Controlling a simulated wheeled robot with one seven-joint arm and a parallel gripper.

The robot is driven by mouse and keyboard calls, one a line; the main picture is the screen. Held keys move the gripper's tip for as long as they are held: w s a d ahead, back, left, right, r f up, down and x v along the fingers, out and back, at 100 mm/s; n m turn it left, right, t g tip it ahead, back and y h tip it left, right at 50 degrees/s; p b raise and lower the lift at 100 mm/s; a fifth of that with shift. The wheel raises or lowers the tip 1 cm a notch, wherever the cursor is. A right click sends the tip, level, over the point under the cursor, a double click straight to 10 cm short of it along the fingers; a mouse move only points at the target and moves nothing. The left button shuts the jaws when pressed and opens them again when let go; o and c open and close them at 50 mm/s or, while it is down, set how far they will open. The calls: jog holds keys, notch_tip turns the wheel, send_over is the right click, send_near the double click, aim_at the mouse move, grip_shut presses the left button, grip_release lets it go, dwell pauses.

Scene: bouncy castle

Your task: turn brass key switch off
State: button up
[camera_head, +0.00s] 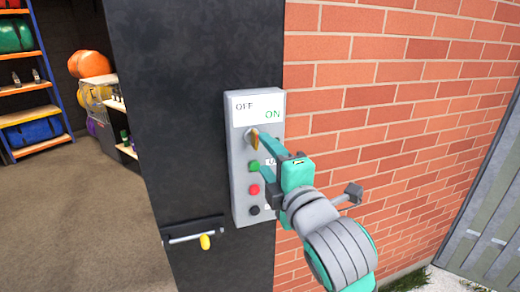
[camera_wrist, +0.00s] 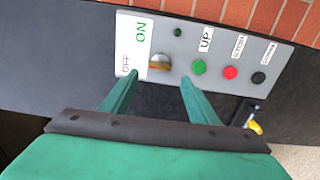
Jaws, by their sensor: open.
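The brass key switch (camera_head: 254,138) sits near the top of a grey control panel (camera_head: 240,195), under the OFF and ON labels. In the head view the key looks roughly upright. In the wrist view the brass key (camera_wrist: 160,63) shows just beyond my fingertips, between their lines. My gripper (camera_head: 263,153) is open in front of the panel, with its upper finger close to the key and partly overlapping it. In the wrist view the two teal fingers (camera_wrist: 159,80) are spread with a gap between them. I cannot tell whether either finger touches the key.
Below the key are a green button (camera_head: 254,165), a red button (camera_head: 254,189) and a black button (camera_head: 254,211). A latch with a yellow handle (camera_head: 205,242) is lower left on the dark post. A brick wall (camera_head: 400,100) stands right; shelves stand left, beyond open floor.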

jog(key=shift+v, duration=1.55)
jog(key=shift+w+a, duration=0.1)
jog(key=s+a+f+m+t+h, duration=0.1)
jog(key=s+f+m+h, duration=0.25)
jog(key=f+m, duration=1)
jog(key=s+a+f+m+t+h, duration=0.15)
jog(key=s+f+m, duration=0.35)
jog(key=f, duration=1.5)
jog(key=s+f+m+g+h, duration=0.2)
jog(key=s+f+m+g, duration=0.15)
jog(key=s+f, duration=0.8)
jog(key=s+f+y, duration=0.1)
jog(key=s, duration=1.6)
jog(key=shift+a+f+g, duration=0.15)
jog(key=shift+f+g, duration=0.15)
